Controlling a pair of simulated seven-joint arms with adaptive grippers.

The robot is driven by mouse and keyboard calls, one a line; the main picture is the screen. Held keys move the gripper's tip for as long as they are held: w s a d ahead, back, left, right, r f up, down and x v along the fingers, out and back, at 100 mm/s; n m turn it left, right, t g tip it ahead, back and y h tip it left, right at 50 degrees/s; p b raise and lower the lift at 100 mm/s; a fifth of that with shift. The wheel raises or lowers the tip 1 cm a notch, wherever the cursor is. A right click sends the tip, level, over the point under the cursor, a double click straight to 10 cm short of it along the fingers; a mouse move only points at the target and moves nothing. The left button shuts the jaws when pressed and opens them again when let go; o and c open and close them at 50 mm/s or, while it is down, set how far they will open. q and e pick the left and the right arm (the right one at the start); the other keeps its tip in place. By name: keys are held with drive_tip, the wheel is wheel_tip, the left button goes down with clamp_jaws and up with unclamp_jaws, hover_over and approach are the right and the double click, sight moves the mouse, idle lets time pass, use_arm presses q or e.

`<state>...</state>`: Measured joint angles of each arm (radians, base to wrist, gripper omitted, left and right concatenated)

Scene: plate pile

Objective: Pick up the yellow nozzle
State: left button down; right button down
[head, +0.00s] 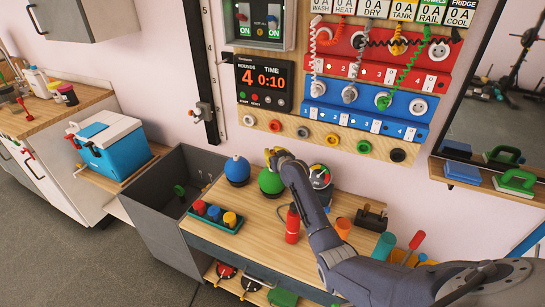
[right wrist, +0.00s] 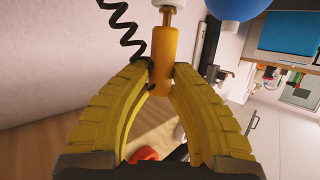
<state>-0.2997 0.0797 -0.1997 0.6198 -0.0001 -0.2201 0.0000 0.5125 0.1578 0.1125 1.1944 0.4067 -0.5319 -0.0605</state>
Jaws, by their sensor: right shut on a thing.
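The yellow nozzle (right wrist: 164,60) is a small orange-yellow cylinder with a pale collar at its top end in the right wrist view. My right gripper (right wrist: 162,84) has its two yellow ribbed fingers closed around the lower part of the nozzle. In the head view my right gripper (head: 272,155) is over the back of the wooden table, just above the green ball (head: 270,181). The nozzle cannot be made out clearly there against the yellow fingers. My left gripper is not in view.
A blue ball (head: 237,169) stands left of the green one, and a green tray (head: 216,219) with coloured knobs lies in front. A red bottle (head: 292,225) stands beside my right arm. A black coiled cord (right wrist: 122,25) hangs near the fingers.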

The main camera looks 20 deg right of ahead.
drive_tip(key=shift+r, duration=0.6)
wheel_tip(320, 180, up, 2)
drive_tip(key=shift+r, duration=0.1)
drive_tip(key=s+a, duration=0.1)
drive_tip(key=s, duration=1.7)
drive_tip(key=shift+a, duration=0.2)
drive_tip(key=shift+r, duration=0.15)
drive_tip(key=shift+r, duration=0.85)
